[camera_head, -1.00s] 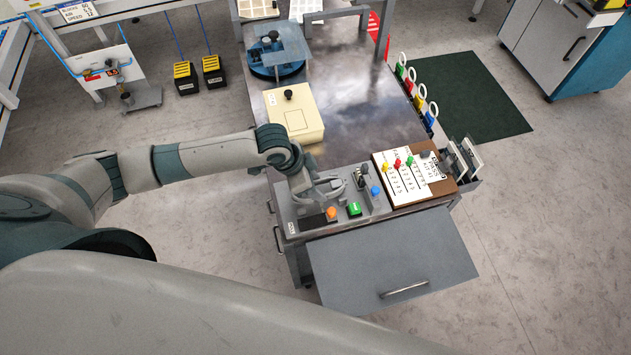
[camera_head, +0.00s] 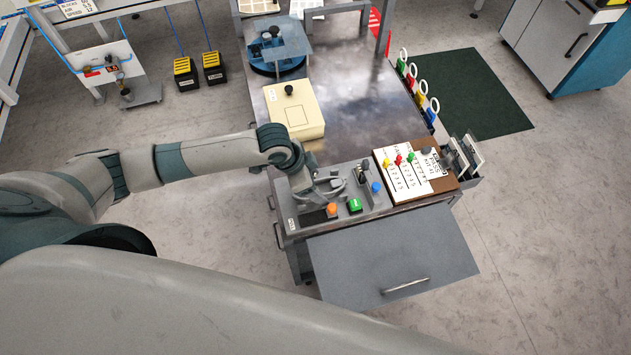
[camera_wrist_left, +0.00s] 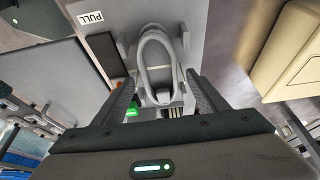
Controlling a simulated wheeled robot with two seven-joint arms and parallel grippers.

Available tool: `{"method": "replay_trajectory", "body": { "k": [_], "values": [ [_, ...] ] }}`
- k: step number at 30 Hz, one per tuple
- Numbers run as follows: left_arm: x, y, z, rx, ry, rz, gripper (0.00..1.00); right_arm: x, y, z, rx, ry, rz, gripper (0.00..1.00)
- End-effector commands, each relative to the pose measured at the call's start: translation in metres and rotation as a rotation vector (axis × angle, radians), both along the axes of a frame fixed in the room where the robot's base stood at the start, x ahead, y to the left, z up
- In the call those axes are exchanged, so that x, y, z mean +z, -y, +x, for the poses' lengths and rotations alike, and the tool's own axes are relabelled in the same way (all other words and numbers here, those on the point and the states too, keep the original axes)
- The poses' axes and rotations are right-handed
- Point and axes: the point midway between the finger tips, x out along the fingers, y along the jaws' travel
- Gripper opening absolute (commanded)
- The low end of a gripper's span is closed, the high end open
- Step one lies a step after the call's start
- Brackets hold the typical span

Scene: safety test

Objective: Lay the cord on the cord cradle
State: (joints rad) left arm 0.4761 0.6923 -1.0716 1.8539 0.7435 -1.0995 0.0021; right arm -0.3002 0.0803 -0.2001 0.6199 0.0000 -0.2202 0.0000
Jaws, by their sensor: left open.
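My left gripper (camera_head: 332,189) is over the grey control panel at the near end of the bench. In the left wrist view its fingers (camera_wrist_left: 160,88) are apart, one on each side of a pale grey loop, which looks like the cord (camera_wrist_left: 142,62). The loop lies on a similar grey fitting with side lugs, apparently the cord cradle (camera_wrist_left: 124,46). The two greys blend, so I cannot tell how the cord is seated or whether a finger touches it. In the head view my gripper partly hides this spot. My right gripper is not in view.
An orange button (camera_head: 332,210), green button (camera_head: 355,206) and blue knob (camera_head: 376,187) stand close by. A cream box (camera_head: 294,112) is behind, and a board with coloured pegs (camera_head: 411,172) is at the right. The middle of the bench (camera_head: 362,105) is clear.

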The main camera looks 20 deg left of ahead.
Motion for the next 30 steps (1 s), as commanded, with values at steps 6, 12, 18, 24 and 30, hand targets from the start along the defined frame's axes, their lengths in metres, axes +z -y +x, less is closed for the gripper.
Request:
{"method": "replay_trajectory", "body": {
  "k": [6,12,18,24,30],
  "values": [
    [0.004,-0.002,-0.001,0.000,0.001,0.000,0.67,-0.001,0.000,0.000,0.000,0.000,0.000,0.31],
    [0.022,-0.009,-0.005,-0.001,0.003,0.001,0.67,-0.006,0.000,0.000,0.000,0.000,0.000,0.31],
    [0.054,-0.020,-0.013,-0.002,0.003,0.001,0.67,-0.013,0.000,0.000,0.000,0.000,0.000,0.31],
    [0.093,-0.033,-0.021,-0.002,0.005,0.000,0.67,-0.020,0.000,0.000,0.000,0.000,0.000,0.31],
    [0.129,-0.045,-0.029,-0.001,0.004,0.000,0.67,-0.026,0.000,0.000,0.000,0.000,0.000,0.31]
  ]
}}
